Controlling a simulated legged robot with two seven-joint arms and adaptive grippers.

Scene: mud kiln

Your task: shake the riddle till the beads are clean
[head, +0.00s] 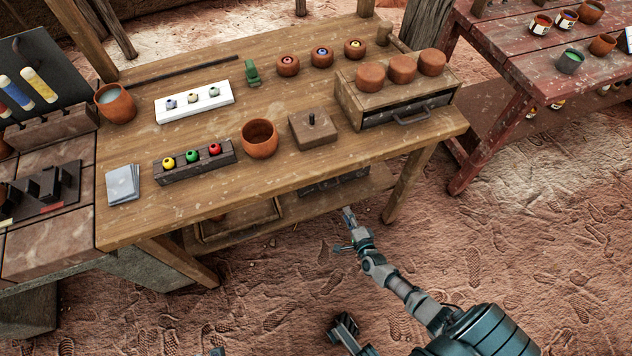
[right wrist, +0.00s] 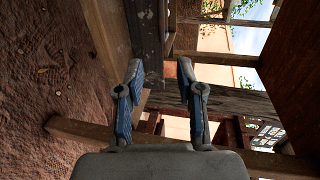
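A shallow wooden frame (head: 240,222), which may be the riddle, lies on the low shelf under the table, partly hidden by the tabletop. Yellow (head: 169,162), green (head: 192,156) and red (head: 215,149) beads sit in a dark rack. Paler beads sit on a white block (head: 195,102). My right gripper (head: 346,232) is low in front of the table, right of the frame and apart from it. In the right wrist view the fingers (right wrist: 160,78) are spread with nothing between them. Dark parts at the bottom edge of the head view may belong to my left gripper; its fingers are unclear.
The table (head: 130,225) holds an open clay pot (head: 259,138), a lidded box (head: 313,128) and a drawer chest (head: 395,97) with clay lumps on top. A table leg (head: 408,185) stands right of my right gripper. The ground in front is clear.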

